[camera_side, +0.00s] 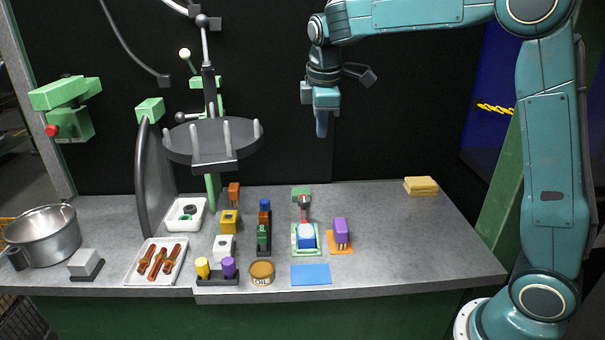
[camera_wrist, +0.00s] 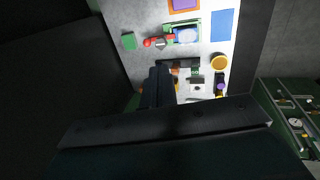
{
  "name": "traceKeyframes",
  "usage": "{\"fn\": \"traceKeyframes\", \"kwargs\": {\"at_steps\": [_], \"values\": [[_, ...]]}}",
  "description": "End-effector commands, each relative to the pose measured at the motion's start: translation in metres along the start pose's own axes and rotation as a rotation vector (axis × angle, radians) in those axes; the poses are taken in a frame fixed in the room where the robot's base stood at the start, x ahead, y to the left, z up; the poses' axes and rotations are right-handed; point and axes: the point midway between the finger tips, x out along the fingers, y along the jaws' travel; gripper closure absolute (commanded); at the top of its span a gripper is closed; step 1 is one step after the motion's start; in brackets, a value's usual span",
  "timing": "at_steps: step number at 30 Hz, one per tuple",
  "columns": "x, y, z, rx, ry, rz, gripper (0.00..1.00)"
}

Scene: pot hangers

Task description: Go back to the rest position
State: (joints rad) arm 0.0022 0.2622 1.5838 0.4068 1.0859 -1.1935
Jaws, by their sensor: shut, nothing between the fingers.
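My gripper (camera_side: 321,128) hangs high above the back of the grey table (camera_side: 385,245), pointing down. Its fingers are together and hold nothing. It is well clear of everything on the table. In the wrist view the dark fingers (camera_wrist: 160,85) show in the middle, above part of the table. No rest position is marked in either view.
A round grey rack (camera_side: 213,142) with upright pegs stands left of my gripper. A metal pot (camera_side: 43,236) stands at the far left. A yellow stack (camera_side: 421,186) lies at back right. The table's right side is mostly clear.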

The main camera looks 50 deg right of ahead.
Motion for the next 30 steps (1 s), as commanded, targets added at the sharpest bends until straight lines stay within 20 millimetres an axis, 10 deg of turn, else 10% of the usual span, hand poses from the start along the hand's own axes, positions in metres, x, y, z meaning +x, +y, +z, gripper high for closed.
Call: {"fn": "traceKeyframes", "kwargs": {"at_steps": [15, 30], "values": [[-0.058, -0.082, 0.062, 0.318, 0.133, 0.039, 1.0], [-0.067, -0.175, 0.119, 0.627, 0.275, 0.015, 1.0]]}}
